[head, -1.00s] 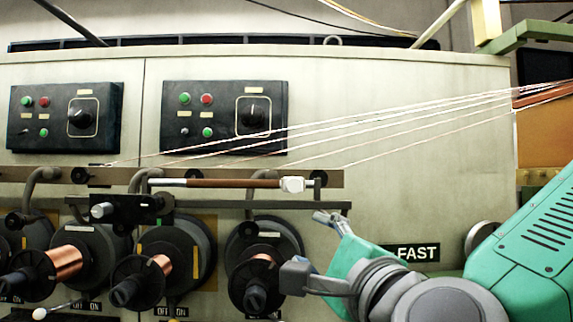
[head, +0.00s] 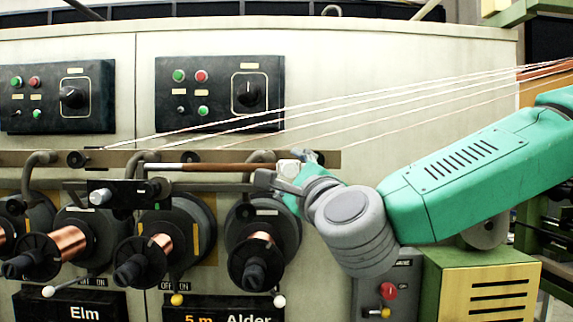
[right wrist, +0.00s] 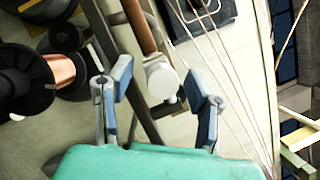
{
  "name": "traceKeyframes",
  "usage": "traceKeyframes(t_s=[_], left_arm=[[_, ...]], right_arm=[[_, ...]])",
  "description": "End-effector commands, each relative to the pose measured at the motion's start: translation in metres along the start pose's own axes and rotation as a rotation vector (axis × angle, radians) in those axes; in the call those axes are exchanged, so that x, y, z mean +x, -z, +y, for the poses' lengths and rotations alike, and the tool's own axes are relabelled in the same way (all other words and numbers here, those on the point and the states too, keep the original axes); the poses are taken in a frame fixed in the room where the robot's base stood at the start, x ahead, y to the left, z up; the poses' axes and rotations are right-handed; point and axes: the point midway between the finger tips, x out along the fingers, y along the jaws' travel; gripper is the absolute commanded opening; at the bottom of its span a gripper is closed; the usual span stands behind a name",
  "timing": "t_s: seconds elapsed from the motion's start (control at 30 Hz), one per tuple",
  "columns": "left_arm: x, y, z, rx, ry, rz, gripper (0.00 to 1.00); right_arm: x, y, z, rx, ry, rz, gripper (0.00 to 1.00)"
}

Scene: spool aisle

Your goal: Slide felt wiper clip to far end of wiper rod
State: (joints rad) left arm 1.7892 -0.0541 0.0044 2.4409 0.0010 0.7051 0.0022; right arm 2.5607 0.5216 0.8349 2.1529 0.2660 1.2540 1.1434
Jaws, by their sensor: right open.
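The wiper rod (head: 215,167) runs level across the front of the machine, brown along its middle with a paler stretch at its left. The felt wiper clip (head: 288,168), a white block, sits at the rod's right end. My right gripper (head: 287,171) is at the clip, partly covering it in the head view. In the right wrist view the gripper (right wrist: 160,77) is open, with blue-grey fingers on either side of the white clip (right wrist: 162,80); gaps show on both sides. The brown rod (right wrist: 141,25) leads away from the clip there. My left gripper is not in view.
Wire spools (head: 70,243) stand below the rod. Thin wires (head: 400,97) slant above it to the upper right. A black bracket with a silver knob (head: 100,197) is below the rod's left part. Control boxes (head: 220,95) are on the panel above.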

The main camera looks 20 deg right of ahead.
Motion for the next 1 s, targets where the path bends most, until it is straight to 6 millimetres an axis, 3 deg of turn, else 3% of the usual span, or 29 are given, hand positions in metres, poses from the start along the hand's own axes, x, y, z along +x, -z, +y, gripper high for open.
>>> traceKeyframes(t_s=[0.37,0.5,0.83,1.0], left_arm=[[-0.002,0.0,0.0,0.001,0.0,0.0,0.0],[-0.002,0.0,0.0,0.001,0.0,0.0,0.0],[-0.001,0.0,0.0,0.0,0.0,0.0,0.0],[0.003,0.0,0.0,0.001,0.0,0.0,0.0]], right_arm=[[0.007,-0.006,0.003,-0.005,0.0,-0.002,0.46],[0.007,-0.005,0.003,-0.005,-0.001,-0.002,0.0],[0.007,-0.002,0.002,-0.002,-0.001,0.0,0.0],[0.013,-0.013,0.013,-0.003,-0.002,0.0,0.0]])
